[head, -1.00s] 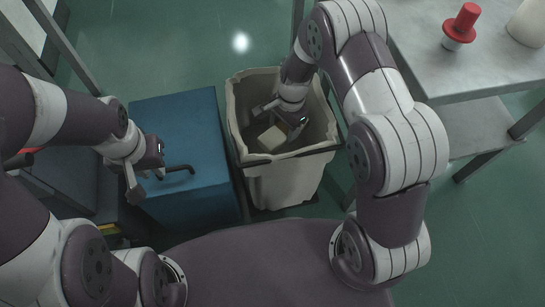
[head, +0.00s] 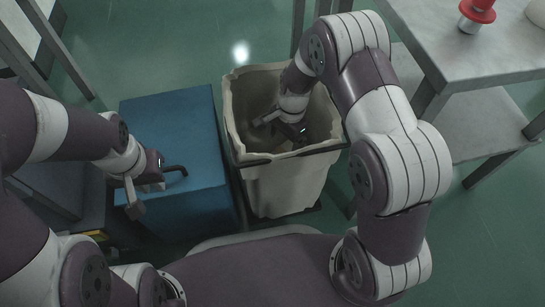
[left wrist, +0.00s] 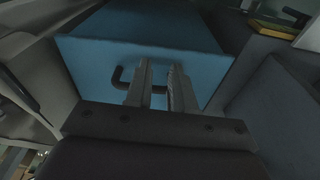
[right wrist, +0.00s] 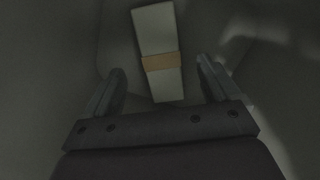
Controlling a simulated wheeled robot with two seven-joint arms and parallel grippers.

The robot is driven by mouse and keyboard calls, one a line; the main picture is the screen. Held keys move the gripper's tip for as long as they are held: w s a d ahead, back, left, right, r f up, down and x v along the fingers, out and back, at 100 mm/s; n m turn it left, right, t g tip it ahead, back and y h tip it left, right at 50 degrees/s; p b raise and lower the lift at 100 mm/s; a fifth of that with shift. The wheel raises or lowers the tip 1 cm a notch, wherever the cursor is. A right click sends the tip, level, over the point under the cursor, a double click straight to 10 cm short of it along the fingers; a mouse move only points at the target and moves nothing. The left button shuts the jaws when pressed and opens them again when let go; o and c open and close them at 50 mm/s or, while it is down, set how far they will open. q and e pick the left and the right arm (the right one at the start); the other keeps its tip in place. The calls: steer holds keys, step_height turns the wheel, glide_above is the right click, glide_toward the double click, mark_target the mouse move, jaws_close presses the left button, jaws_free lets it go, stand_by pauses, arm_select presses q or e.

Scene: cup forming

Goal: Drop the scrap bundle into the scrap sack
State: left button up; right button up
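The scrap bundle (right wrist: 158,62), a pale block with a tan band, lies low inside the scrap sack, beyond my right fingertips in the right wrist view. It is hidden in the head view. The scrap sack (head: 284,188) is an open beige bin-like container at the middle of the head view. My right gripper (head: 281,130) reaches down inside it; its fingers are spread and empty in the right wrist view (right wrist: 160,68). My left gripper (head: 150,190) is closed around a black handle (head: 176,169) on a blue box (head: 185,125); it also shows in the left wrist view (left wrist: 160,68).
A grey metal table (head: 440,50) with a red-topped object (head: 478,15) stands at the upper right, with a lower shelf. The blue box sits close to the sack's left side. Green floor (head: 190,40) is clear behind.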

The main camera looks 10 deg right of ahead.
arm_select(q)
step_height(320, 180, up, 8)
steer(key=p, duration=0.8)
steer(key=shift+r, duration=0.2)
arm_select(e)
step_height(320, 180, up, 13)
steer(key=w+d, duration=0.1)
steer(key=shift+d+f, duration=0.2)
steer(key=shift+d, duration=0.1)
